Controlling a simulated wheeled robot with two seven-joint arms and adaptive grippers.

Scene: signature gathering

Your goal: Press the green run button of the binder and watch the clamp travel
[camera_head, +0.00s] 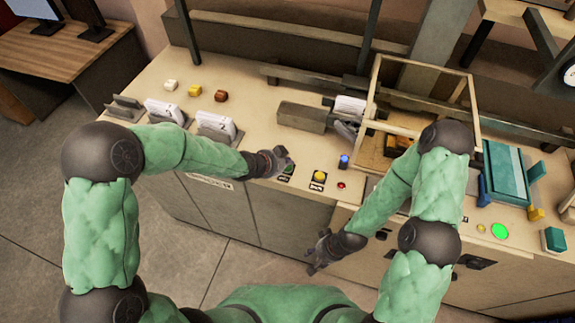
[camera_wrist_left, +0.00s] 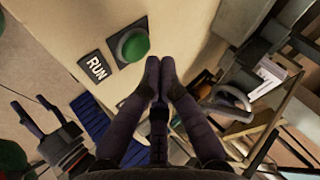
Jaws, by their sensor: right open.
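The green run button (camera_wrist_left: 133,45) sits in a dark square housing on the beige counter, beside a black RUN label (camera_wrist_left: 95,67). It also shows in the head view (camera_head: 288,169), partly covered by my left gripper (camera_head: 280,161). In the left wrist view my left gripper (camera_wrist_left: 159,68) has its fingertips together and empty, just beside the button; contact cannot be told. My right gripper (camera_head: 314,261) is open and empty, low in front of the counter. The binder's framed housing (camera_head: 474,100) stands on the counter to the right. I cannot make out the clamp clearly.
A yellow button (camera_head: 319,177), a red button (camera_head: 341,185) and a blue knob (camera_head: 344,161) lie right of the green one. Paper stacks (camera_head: 215,127) stand in holders at the left. A teal tray (camera_head: 504,172) is at the right. Open floor lies in front.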

